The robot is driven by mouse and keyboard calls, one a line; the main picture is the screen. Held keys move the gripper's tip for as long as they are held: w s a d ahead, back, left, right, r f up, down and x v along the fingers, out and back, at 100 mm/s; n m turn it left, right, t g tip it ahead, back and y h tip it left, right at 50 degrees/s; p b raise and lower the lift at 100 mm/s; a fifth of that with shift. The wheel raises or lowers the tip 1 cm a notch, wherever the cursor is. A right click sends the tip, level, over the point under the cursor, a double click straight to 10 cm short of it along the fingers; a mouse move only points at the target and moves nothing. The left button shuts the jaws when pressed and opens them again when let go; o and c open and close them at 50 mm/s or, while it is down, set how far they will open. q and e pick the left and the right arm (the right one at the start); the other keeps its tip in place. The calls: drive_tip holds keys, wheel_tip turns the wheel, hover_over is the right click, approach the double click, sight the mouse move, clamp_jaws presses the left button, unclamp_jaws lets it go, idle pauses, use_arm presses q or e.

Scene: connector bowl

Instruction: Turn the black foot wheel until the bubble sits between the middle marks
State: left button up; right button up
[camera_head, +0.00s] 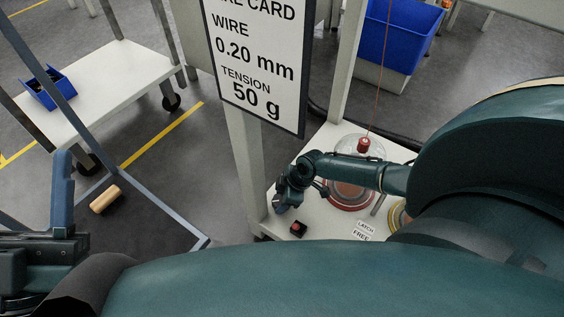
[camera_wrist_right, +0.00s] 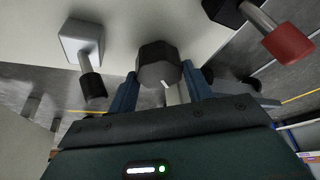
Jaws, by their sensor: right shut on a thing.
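In the right wrist view the black foot wheel (camera_wrist_right: 157,64) is a faceted black knob on a pale stem. The two blue fingers of my right gripper stand on either side of it, shut on it. In the head view my right gripper (camera_head: 284,201) is at the left edge of the white table (camera_head: 318,222), and the wheel is hidden there. The bubble and its middle marks do not show in either view. My left gripper (camera_head: 62,205) is at the left edge, with one blue finger upright; its opening cannot be told.
A small black block with a red top (camera_head: 298,228) stands near the gripper. A red-ringed spool under a clear dome (camera_head: 350,195) and a "LATCH FREE" label (camera_head: 363,231) are to the right. The wrist view shows a red knob (camera_wrist_right: 289,42) and a black-tipped post (camera_wrist_right: 92,85).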

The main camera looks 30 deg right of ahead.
drive_tip(key=shift+r+m+p, duration=0.2)
drive_tip(key=shift+m+p, duration=0.2)
drive_tip(key=m+t+h+p, duration=0.1)
drive_tip(key=m+p, duration=0.2)
drive_tip(key=shift+a+m+p, duration=0.1)
drive_tip(key=shift+m+p, duration=0.2)
drive_tip(key=shift+p, duration=0.05)
drive_tip(key=shift+m+p, duration=0.4)
drive_tip(key=shift+m, duration=0.1)
use_arm(q)
drive_tip(key=f+n+y, duration=0.1)
drive_tip(key=f, duration=0.1)
drive_tip(key=f+n+g+y, duration=0.1)
drive_tip(key=n+y, duration=0.1)
drive_tip(key=s+f+n+g+y, duration=0.1)
drive_tip(key=f+n+y, duration=0.1)
drive_tip(key=shift+d+f, duration=0.2)
drive_tip(key=shift+f, duration=0.15)
use_arm(e)
drive_tip(key=shift+f+m+t+h, duration=0.15)
drive_tip(key=shift+m+t+h, duration=0.15)
drive_tip(key=shift+m+h, duration=0.1)
use_arm(q)
drive_tip(key=shift+p, duration=0.3)
use_arm(e)
drive_tip(key=o, duration=1)
